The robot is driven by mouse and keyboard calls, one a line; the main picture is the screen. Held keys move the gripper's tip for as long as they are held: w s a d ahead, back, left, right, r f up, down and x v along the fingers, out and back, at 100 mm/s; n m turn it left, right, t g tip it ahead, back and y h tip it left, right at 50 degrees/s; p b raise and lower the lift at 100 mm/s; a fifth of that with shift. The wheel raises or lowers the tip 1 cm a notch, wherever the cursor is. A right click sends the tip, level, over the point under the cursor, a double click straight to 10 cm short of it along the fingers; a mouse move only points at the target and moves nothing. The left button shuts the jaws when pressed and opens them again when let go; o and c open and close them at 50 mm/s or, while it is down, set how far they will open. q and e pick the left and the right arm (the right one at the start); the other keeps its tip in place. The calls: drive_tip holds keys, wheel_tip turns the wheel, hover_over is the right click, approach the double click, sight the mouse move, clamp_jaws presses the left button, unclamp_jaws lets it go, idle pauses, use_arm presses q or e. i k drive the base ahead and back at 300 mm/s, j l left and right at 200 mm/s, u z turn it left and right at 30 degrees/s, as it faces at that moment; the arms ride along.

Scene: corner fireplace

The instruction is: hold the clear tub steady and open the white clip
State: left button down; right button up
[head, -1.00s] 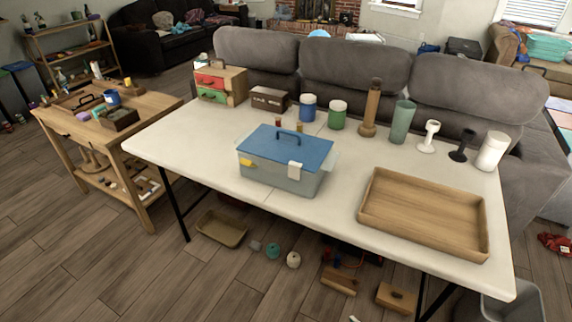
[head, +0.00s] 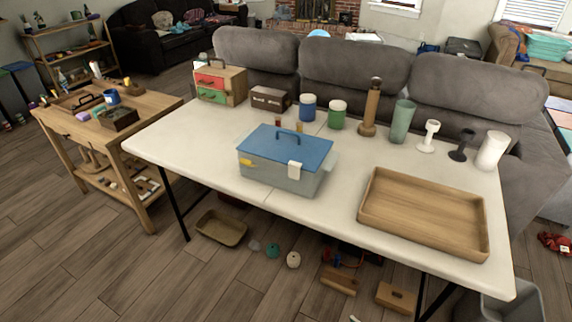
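The clear tub (head: 262,177) stands upright on the white table, left of the middle, with its blue lid (head: 287,147) on top and a dark blue handle on the lid. The white clip (head: 294,170) is on the tub's front, toward its right end, at the lid's edge; it looks folded down against the wall. A yellow clip (head: 247,161) is on the front toward the left end. Neither of my grippers shows in the head view.
The white table (head: 215,147) has a wooden tray (head: 425,214) at its right. A small drawer box (head: 220,85), a brown box (head: 270,98), canisters, a pepper mill (head: 370,108) and a green tumbler (head: 402,121) line the back. The table in front of the tub is clear.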

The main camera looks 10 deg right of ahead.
sight(294, 167)
drive_tip(key=i+j+z, duration=0.1)
drive_tip(key=z, duration=0.4)
drive_tip(key=j+z, duration=0.2)
drive_tip(key=z, duration=0.25)
drive_tip(key=j+z, duration=0.2)
drive_tip(key=z, duration=0.3)
drive_tip(key=j+z, duration=0.25)
drive_tip(key=j, duration=0.2)
drive_tip(key=j+z, duration=0.3)
drive_tip(key=j, duration=0.15)
drive_tip(key=k+j, duration=0.1)
drive_tip(key=j, duration=0.2)
drive_tip(key=k+j+z, duration=0.1)
drive_tip(key=j, duration=0.25)
drive_tip(key=k+j+z, duration=0.1)
drive_tip(key=j, duration=0.2)
